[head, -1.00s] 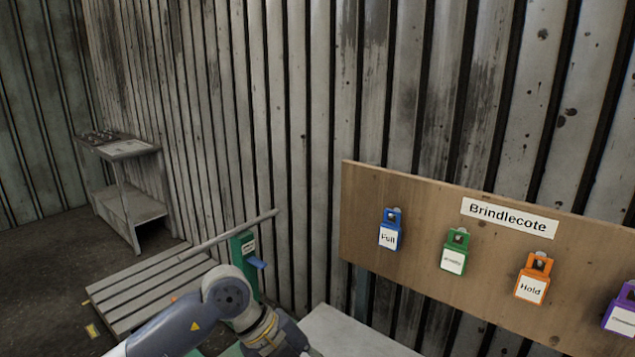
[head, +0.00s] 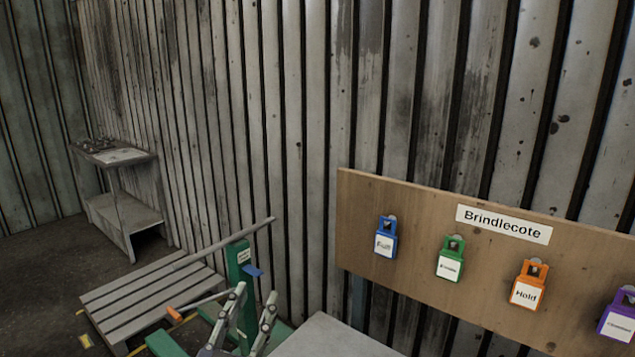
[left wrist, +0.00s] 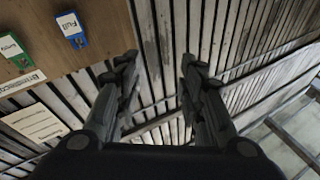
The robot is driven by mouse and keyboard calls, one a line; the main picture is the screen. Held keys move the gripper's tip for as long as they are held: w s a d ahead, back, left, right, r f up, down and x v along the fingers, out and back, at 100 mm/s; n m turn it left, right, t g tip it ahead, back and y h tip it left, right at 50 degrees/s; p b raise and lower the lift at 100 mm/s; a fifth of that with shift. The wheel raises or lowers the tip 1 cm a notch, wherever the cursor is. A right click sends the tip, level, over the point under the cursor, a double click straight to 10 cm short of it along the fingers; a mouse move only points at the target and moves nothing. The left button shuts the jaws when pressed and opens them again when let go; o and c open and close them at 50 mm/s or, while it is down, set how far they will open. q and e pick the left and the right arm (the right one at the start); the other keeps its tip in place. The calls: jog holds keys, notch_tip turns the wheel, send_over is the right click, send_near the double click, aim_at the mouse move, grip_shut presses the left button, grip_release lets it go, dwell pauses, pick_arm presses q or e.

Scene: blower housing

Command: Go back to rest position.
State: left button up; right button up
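My left gripper (head: 250,318) shows at the bottom of the head view, left of the wooden board, with its two fingers pointing up and apart. In the left wrist view the same gripper (left wrist: 160,75) has its fingers spread with a clear gap, and only wall and slats show between them. It holds nothing and touches nothing that I can see. My right gripper is not in either view.
A wooden board (head: 400,185) labelled Brindlecote carries blue (head: 386,237), green (head: 450,259), orange (head: 528,285) and purple (head: 618,313) tagged padlocks. A green post (head: 238,275) and slatted pallet (head: 150,295) stand left. A grey tabletop (head: 325,338) lies low. A side table (head: 120,200) stands farther back.

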pick_arm(q)
jog(key=s+a+f+n+g+y, duration=0.1)
jog(key=s+a+f+g+y, duration=0.15)
jog(key=f, duration=0.45)
jog(key=s+a+f+n+g+y, duration=0.2)
jog(key=s+a+f+g, duration=0.15)
jog(key=f, duration=0.25)
jog(key=s+a+f+n+g+y, duration=0.1)
jog(key=s+a+f+g+y, duration=0.15)
jog(key=f, duration=0.45)
jog(key=s+a+f+m+g+h, duration=0.1)
jog(key=s+f+g, duration=0.35)
jog(key=s, duration=0.45)
jog(key=s+f+g+h, duration=0.1)
jog(key=s+f+g, duration=0.4)
jog(key=s, duration=0.5)
notch_tip(320, 180, down, 27)
jog(key=s, duration=0.1)
jog(key=s+a+f+g, duration=0.1)
jog(key=s+a+f, duration=0.2)
jog(key=s+f, duration=1.4)
jog(key=shift+m+g+b, duration=0.3)
jog(key=shift+b, duration=0.05)
jog(key=shift+a+f, duration=0.1)
